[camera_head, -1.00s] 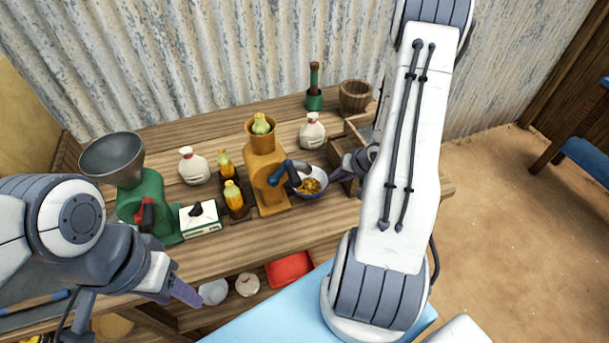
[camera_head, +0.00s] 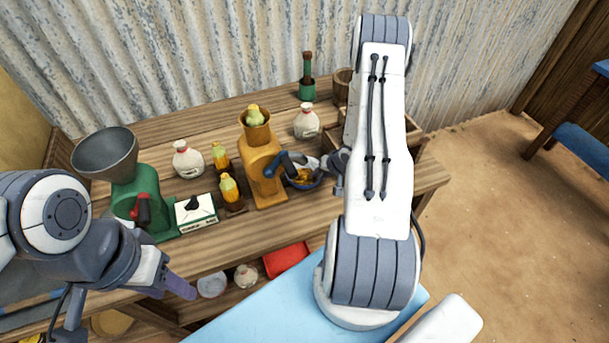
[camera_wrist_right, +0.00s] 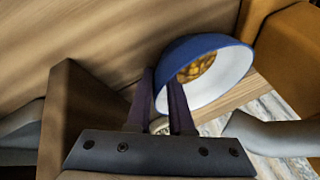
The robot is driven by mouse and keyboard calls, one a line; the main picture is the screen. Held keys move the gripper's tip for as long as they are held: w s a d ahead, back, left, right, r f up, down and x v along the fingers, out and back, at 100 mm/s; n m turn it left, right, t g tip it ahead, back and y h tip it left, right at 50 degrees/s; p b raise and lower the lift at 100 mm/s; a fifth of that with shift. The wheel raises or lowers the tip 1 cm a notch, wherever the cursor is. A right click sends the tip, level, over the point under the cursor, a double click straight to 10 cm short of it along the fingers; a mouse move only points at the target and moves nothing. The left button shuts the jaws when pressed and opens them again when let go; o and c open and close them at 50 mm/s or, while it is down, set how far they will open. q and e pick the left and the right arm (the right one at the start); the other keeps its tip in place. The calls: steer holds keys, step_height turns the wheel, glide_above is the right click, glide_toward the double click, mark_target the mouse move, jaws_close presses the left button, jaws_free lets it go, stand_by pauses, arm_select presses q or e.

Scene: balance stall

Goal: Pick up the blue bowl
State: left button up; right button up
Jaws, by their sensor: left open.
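In the right wrist view the bowl (camera_wrist_right: 205,72) is just ahead of my right gripper (camera_wrist_right: 163,95). The fingers are at its near rim, one on each side; I cannot tell whether they press on it. In the head view my right gripper (camera_head: 333,163) reaches the bowl's right side, partly hidden by my arm. My left gripper (camera_head: 178,287) is open and empty in front of the table, away from the bowl.
A wooden tray (camera_head: 332,137) lies behind my right arm. The table's front strip is clear.

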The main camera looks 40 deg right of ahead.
steer(key=shift+c, duration=0.3)
jaws_close()
stand_by(1.1)
